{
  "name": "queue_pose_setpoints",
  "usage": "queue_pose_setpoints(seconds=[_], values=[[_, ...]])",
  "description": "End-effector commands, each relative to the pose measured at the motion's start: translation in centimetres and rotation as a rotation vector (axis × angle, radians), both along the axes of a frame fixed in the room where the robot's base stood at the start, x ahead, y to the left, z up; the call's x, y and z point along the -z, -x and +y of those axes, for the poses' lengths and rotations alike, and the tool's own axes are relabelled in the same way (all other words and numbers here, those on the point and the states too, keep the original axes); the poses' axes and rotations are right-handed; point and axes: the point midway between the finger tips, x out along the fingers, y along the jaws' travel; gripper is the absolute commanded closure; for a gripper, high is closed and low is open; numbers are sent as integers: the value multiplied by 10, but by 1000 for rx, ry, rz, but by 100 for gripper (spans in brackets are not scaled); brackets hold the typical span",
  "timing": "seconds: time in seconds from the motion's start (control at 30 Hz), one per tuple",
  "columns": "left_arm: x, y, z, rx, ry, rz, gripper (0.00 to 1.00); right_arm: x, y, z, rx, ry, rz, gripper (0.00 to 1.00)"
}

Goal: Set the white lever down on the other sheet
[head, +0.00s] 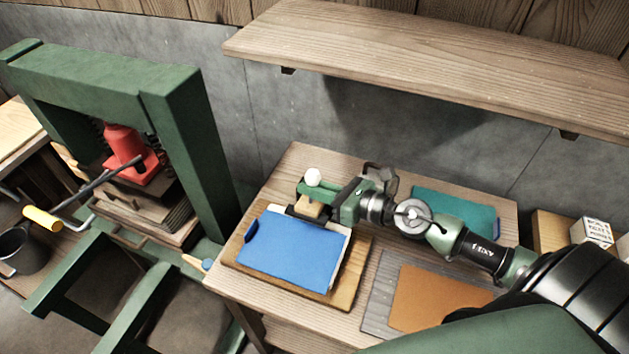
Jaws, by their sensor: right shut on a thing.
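My right gripper (312,196) reaches in from the right over the table. It is shut on the white lever (313,177), whose rounded white end shows above the fingers; the fingers hide the rest. The gripper is just beyond the back edge of a blue sheet (293,252), which lies on a wooden board. A teal sheet (455,210) lies at the back right, partly behind my right arm. An orange-brown sheet (440,298) lies on a grey board at the front right. My left gripper is not in view.
A shelf (430,60) overhangs the back of the table. A green press frame (187,140) with a red jack (125,150) stands left of the table (310,160). A small white box (592,231) stands at the right.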

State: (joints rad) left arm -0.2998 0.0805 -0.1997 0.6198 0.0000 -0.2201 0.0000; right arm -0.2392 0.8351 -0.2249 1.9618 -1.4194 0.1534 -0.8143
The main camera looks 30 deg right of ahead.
Motion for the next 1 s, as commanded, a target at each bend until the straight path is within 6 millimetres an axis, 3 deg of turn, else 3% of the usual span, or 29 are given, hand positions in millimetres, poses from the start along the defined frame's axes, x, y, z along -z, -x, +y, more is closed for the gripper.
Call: queue_pose_setpoints(seconds=[0.17, 0.97, 1.0], values=[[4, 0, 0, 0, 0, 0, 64, 8, 6, 6, 0, 79, -67, 100], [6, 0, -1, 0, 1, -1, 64, 16, 12, 12, -7, 71, -51, 100], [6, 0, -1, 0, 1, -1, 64, 16, 12, 12, -7, 71, -51, 86]])
